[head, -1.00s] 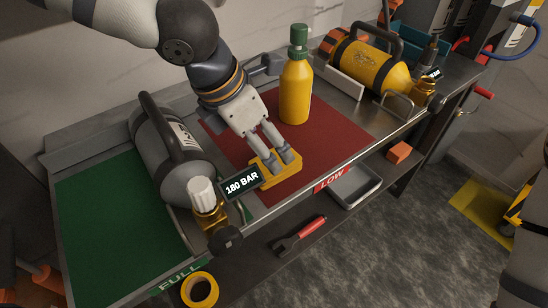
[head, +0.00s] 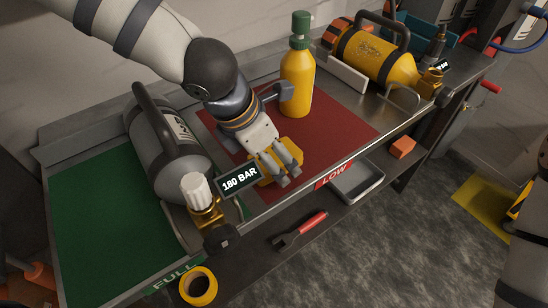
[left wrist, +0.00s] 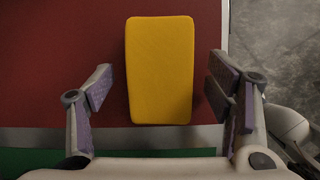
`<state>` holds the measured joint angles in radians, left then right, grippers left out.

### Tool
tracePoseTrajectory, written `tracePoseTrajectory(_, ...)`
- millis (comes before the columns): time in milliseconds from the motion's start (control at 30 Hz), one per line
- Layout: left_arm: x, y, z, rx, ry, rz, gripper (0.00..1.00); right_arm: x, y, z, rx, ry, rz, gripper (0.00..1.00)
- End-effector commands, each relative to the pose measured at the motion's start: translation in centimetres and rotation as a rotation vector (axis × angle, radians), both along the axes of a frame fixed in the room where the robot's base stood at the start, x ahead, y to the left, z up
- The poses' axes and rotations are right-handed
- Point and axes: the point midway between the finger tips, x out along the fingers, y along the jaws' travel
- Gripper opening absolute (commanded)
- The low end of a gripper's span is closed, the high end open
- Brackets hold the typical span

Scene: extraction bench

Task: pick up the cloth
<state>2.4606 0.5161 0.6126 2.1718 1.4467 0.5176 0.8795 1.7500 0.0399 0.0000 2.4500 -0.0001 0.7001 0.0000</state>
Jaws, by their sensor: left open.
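The cloth (left wrist: 160,70) is a yellow folded rectangle lying on the red mat (left wrist: 60,60) in the left wrist view. It also shows in the head view (head: 266,180), partly hidden by my left gripper (head: 282,178). My left gripper, also in the left wrist view (left wrist: 162,105), is open, with one finger on each side of the cloth. A gap shows between each finger and the cloth, and nothing is held. How high the fingers are above the mat is hard to tell. My right gripper is not in view.
A yellow bottle with a green cap (head: 297,80) stands on the red mat behind my left gripper. A grey cylinder (head: 168,140) with a "180 BAR" tag (head: 239,179) lies to the left. A yellow cylinder (head: 372,55) lies at the back right.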

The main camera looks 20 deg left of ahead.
Motion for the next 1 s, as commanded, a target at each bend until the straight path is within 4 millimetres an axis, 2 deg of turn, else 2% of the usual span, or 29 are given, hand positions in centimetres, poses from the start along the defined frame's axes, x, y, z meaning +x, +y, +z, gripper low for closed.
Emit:
tracePoseTrajectory(333, 0.0, 0.0, -0.2, -0.001, 0.001, 0.001, 0.73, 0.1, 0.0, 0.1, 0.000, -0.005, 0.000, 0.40)
tracePoseTrajectory(567, 0.0, 0.0, -0.2, 0.000, 0.001, 0.001, 0.21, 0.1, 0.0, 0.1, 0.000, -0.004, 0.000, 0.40)
tracePoseTrajectory(633, 0.0, 0.0, -0.2, 0.000, 0.001, 0.001, 0.21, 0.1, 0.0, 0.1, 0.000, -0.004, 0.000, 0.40)
tracePoseTrajectory(667, 0.0, 0.0, -0.2, 0.000, 0.000, 0.001, 0.17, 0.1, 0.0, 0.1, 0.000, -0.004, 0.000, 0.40)
tracePoseTrajectory(933, 0.0, 0.0, 0.0, 0.000, 0.001, 0.000, 0.17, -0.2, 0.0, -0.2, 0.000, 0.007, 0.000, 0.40)
tracePoseTrajectory(967, 0.0, 0.0, 0.1, -0.001, 0.004, 0.000, 0.17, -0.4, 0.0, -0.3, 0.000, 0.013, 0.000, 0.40)
tracePoseTrajectory(1000, 0.1, 0.0, 1.0, 0.000, -0.003, 0.001, 0.17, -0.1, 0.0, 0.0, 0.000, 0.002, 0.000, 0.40)
